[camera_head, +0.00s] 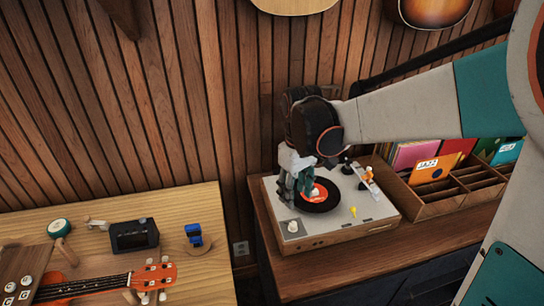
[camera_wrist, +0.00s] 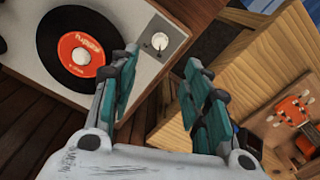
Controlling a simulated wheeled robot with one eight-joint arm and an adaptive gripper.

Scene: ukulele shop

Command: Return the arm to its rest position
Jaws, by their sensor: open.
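My arm reaches in from the right in the head view. My gripper (camera_head: 288,195) hangs over the left part of a record player (camera_head: 362,213), fingers pointing down. In the wrist view my gripper (camera_wrist: 161,62) shows two teal-padded fingers spread apart with nothing between them. A black record with an orange label (camera_head: 318,195) lies on the player, just right of the fingers. In the wrist view the record (camera_wrist: 82,50) is to the left of the fingers. I cannot tell how high the fingertips are above the player.
A wooden divided crate (camera_head: 440,205) with colourful record sleeves (camera_head: 432,168) stands right of the player. A light wooden table (camera_head: 200,270) at left holds an orange ukulele headstock (camera_head: 152,275), a dark box (camera_head: 134,236) and a blue item (camera_head: 194,235). A slatted wall (camera_head: 150,110) stands behind.

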